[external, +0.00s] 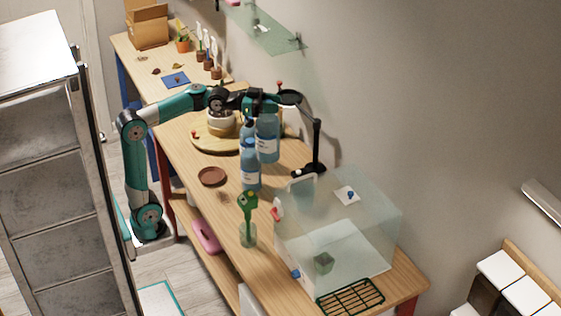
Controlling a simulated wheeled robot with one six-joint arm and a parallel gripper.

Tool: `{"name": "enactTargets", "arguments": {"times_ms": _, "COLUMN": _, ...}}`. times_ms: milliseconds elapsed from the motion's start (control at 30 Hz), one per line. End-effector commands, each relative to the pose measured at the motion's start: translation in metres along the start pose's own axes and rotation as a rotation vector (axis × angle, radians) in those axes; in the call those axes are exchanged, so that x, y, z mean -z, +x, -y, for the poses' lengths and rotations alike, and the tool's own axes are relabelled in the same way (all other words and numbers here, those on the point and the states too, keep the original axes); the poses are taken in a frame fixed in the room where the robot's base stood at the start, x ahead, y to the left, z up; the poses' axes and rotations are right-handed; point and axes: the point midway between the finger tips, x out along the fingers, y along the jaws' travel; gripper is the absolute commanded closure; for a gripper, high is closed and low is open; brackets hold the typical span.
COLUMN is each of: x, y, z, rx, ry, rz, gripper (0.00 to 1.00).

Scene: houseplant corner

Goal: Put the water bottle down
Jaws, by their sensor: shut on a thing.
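My gripper (264,103) is at the end of the teal arm, over the wooden table. It is shut on the upper part of a blue water bottle (267,145) with a white label. The held bottle hangs upright; whether its base touches the table is hidden. A second blue bottle (250,177) with a white label stands upright on the table, just in front and to the left of the held one. Part of another blue shape (248,131) shows behind it, partly covered.
A round wooden board (205,140) with a pot lies behind. A brown saucer (212,176) is left of the bottles. A black lamp (316,145) and a clear box (350,230) stand to the right. A glass with a green tool (248,235) is in front.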

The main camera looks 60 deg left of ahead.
Motion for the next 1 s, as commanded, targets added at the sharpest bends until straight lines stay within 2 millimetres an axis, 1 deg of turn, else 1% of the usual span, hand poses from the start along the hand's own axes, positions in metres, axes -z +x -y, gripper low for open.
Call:
{"name": "enactTargets", "arguments": {"times_ms": 33, "x": 0.003, "y": -0.003, "z": 0.008, "rx": 0.033, "ry": 0.005, "rz": -0.007, "gripper": 1.00}}
{"name": "enactTargets", "arguments": {"times_ms": 267, "x": 0.003, "y": -0.015, "z": 0.052, "rx": 0.208, "ry": 0.010, "rz": -0.006, "gripper": 1.00}}
{"name": "enactTargets", "arguments": {"times_ms": 467, "x": 0.003, "y": -0.037, "z": 0.098, "rx": 0.399, "ry": 0.013, "rz": -0.004, "gripper": 1.00}}
{"name": "enactTargets", "arguments": {"times_ms": 567, "x": 0.003, "y": -0.056, "z": 0.124, "rx": 0.518, "ry": 0.014, "rz": -0.003, "gripper": 1.00}}
{"name": "enactTargets", "arguments": {"times_ms": 667, "x": 0.003, "y": -0.078, "z": 0.151, "rx": 0.645, "ry": 0.014, "rz": -0.002, "gripper": 1.00}}
{"name": "enactTargets", "arguments": {"times_ms": 800, "x": 0.003, "y": -0.115, "z": 0.183, "rx": 0.822, "ry": 0.013, "rz": -0.003, "gripper": 1.00}}
{"name": "enactTargets", "arguments": {"times_ms": 900, "x": 0.003, "y": -0.141, "z": 0.201, "rx": 0.934, "ry": 0.012, "rz": -0.004, "gripper": 1.00}}
{"name": "enactTargets", "arguments": {"times_ms": 1000, "x": 0.003, "y": -0.165, "z": 0.214, "rx": 1.031, "ry": 0.009, "rz": -0.003, "gripper": 1.00}}
